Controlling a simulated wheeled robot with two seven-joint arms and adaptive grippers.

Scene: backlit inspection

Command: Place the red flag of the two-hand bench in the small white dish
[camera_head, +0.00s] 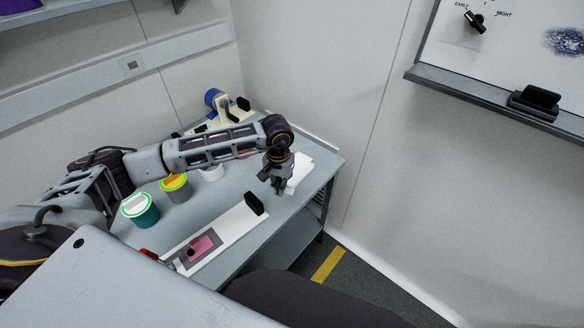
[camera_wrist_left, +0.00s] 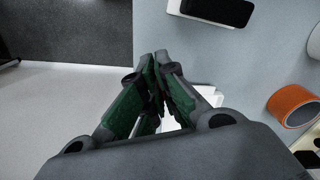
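My left gripper (camera_head: 277,186) hangs fingers-down over the far right part of the grey bench. In the left wrist view its green fingers (camera_wrist_left: 157,62) meet at the tips, with nothing visible between them. A small red piece (camera_head: 148,254), possibly the red flag, shows at the near left end of a long white board (camera_head: 235,224); its shape is unclear. A white object (camera_head: 301,172) lies beside and partly behind the gripper, and white also shows behind the fingers in the wrist view (camera_wrist_left: 208,93). I cannot tell if it is the dish. My right gripper is out of view.
The board carries a pink block (camera_head: 201,246) on a grey plate and a black block (camera_head: 255,203). A green-banded pot (camera_head: 140,209) and a yellow-topped pot (camera_head: 175,187) stand left. An orange ring (camera_wrist_left: 293,105) lies right in the wrist view. Walls close off the back.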

